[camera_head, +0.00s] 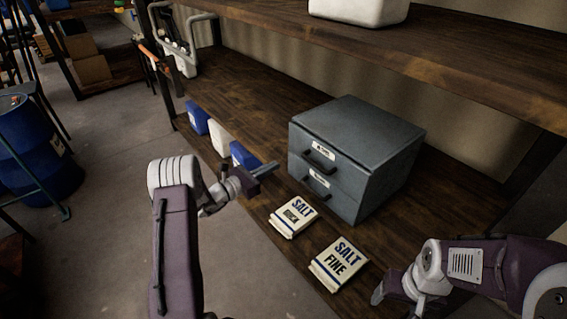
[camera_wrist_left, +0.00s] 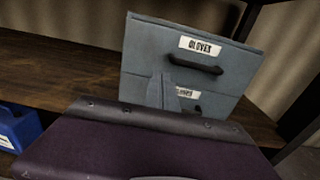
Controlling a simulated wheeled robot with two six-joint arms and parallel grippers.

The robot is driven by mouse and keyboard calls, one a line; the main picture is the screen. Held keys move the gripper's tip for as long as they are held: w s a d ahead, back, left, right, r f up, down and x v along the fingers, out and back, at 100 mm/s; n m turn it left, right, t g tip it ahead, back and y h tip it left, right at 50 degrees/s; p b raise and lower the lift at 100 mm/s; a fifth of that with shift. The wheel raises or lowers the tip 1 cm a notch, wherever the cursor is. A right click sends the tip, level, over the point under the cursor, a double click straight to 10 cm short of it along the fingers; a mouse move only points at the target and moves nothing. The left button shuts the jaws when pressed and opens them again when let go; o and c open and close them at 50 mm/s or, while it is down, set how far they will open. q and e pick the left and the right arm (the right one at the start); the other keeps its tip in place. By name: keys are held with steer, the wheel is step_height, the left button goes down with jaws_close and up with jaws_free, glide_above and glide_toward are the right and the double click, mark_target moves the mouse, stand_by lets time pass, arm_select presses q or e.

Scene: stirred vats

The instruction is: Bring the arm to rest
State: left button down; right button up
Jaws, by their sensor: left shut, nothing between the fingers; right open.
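My left gripper (camera_head: 268,169) is shut and empty. It is held in front of the grey two-drawer cabinet (camera_head: 393,168), to the left of its drawer fronts, near the front edge of the wooden shelf. In the left wrist view its fingers (camera_wrist_left: 165,93) stand before the cabinet (camera_wrist_left: 145,52), and partly cover the lower drawer. Both drawers look closed; the upper label (camera_wrist_left: 200,46) reads GLOVES. My right gripper (camera_head: 388,294) is open at the lower right, to the right of the SALT FINE bag; its fingers are only partly seen.
Two salt bags, one (camera_head: 293,217) and SALT FINE (camera_head: 339,262), lie on the shelf before the cabinet. Blue and white boxes (camera_head: 219,138) line the shelf edge to the left. An upper shelf (camera_head: 400,50) overhangs. A blue drum (camera_head: 30,150) stands far left; the floor between is clear.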

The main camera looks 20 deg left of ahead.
arm_select(q)
steer(key=s+d+r+m+g+h, duration=0.2)
steer(key=s+d+r+m+h, duration=0.15)
steer(key=d+r, duration=0.6)
steer(key=s+d+m+g+p, duration=0.1)
steer(key=s+d+m+g, duration=0.7)
steer(key=s+d, duration=0.3)
steer(key=s+a+f+m+g+y, duration=0.1)
steer(key=s+f+m+g+y, duration=0.2)
steer(key=s, duration=0.4)
steer(key=s+f+m+g+y, duration=0.2)
steer(key=s+f+m+y, duration=0.15)
steer(key=s, duration=0.35)
steer(key=s+a+f+m+y, duration=0.1)
steer(key=a+f+m+y, duration=0.2)
steer(key=a+m, duration=0.2)
steer(key=s+a+f+m+t+y, duration=0.1)
steer(key=s+a+f+m+y, duration=0.1)
steer(key=a, duration=0.8)
steer(key=f+m+y, duration=0.1)
steer(key=m+y, duration=0.1)
steer(key=m, duration=0.1)
steer(key=shift+s+a+f+m+t, duration=0.3)
steer(key=shift+f, duration=0.05)
arm_select(e)
steer(key=shift+s+r, duration=0.2)
steer(key=shift+r, duration=0.5)
